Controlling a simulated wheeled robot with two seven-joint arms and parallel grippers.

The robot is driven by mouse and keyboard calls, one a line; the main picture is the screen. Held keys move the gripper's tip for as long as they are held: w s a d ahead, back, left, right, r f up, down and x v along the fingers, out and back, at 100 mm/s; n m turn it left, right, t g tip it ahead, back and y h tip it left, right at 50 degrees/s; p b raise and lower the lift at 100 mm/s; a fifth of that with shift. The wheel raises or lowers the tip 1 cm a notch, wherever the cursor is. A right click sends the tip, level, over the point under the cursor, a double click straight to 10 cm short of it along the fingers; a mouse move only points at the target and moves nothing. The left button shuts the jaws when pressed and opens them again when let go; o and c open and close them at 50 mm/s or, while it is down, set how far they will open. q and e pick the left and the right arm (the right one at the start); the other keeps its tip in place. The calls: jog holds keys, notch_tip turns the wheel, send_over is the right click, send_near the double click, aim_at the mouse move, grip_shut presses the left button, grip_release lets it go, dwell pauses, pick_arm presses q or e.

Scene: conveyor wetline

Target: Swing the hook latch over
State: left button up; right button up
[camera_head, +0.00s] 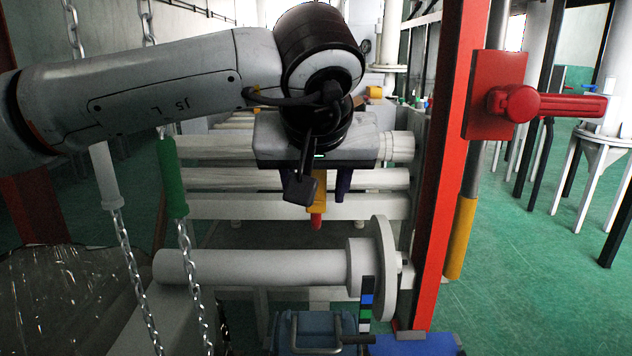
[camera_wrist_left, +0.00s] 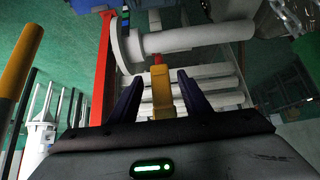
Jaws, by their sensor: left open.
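A red lever arm on a round pivot (camera_head: 515,103) is mounted on a red plate (camera_head: 489,75) on the red post, and looks like the hook latch. The arm points right, roughly level. My left gripper (camera_head: 316,196) is well to the left of it and lower, open, above the white rollers. Its dark fingers also show in the left wrist view (camera_wrist_left: 158,76). A yellow piece (camera_wrist_left: 163,101) with a red tip shows between them; I cannot tell whether it touches either finger. The latch is not clearly visible in the wrist view. My right gripper is not in view.
The red post (camera_head: 447,190) stands between my left gripper and the latch. A near roller (camera_head: 250,266) with a flange lies below. Chains (camera_head: 132,255) hang at left. Blue boxes (camera_head: 410,344) sit at the bottom.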

pick_arm(q)
jog(key=p+v, duration=0.2)
jog(key=v, duration=0.4)
jog(key=shift+r, duration=0.2)
jog(key=shift+s, duration=0.1)
